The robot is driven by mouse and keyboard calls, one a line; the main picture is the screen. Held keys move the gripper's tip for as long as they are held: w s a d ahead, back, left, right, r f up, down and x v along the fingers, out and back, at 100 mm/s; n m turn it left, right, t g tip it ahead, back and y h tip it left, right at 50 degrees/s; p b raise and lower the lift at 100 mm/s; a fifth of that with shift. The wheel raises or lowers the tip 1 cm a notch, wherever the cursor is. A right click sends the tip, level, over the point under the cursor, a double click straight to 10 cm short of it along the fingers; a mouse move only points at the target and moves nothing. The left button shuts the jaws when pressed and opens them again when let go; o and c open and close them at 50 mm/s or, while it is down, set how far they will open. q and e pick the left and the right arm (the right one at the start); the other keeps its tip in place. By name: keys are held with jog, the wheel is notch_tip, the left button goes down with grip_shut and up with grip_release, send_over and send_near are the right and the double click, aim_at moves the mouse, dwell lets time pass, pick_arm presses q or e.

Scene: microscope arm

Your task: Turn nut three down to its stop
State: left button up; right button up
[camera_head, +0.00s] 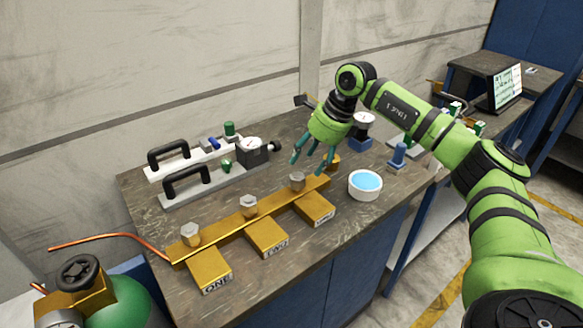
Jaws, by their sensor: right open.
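A brass manifold bar (272,206) runs slantwise across the bench top, with three grey hex nuts standing on it. Nut three (297,181) is at the far right end, above the block labelled THREE (315,208). Nut two (249,205) is in the middle and nut one (190,234) at the near left end. My right gripper (310,166) points down with its teal fingers spread, open and empty, close above or behind nut three. I cannot tell whether a finger touches it. My left gripper is not in view.
A white cup with blue contents (365,184) stands right of the manifold. A blue-capped fitting (397,157) is farther right. Black-handled valve assemblies (187,181) lie behind the manifold. A copper tube (105,238) and green cylinder (118,300) are at left.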

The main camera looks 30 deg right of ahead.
aim_at(300, 177)
jog(key=x, duration=0.3)
jog(key=p+x, duration=0.1)
jog(key=shift+s+a+f, duration=0.25)
jog(key=shift+a+f, duration=0.05)
jog(key=shift+f, duration=0.1)
jog(key=shift+x, duration=0.75)
jog(key=shift+w, duration=0.1)
jog(key=c, duration=1)
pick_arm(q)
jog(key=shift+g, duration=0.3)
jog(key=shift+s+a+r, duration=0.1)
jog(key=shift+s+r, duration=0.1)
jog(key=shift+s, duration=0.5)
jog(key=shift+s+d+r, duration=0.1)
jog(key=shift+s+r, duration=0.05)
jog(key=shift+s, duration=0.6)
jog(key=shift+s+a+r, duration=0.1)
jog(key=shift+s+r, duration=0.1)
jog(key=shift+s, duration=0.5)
pick_arm(e)
jog(key=shift+r, duration=0.1)
jog(key=shift+c, duration=0.3)
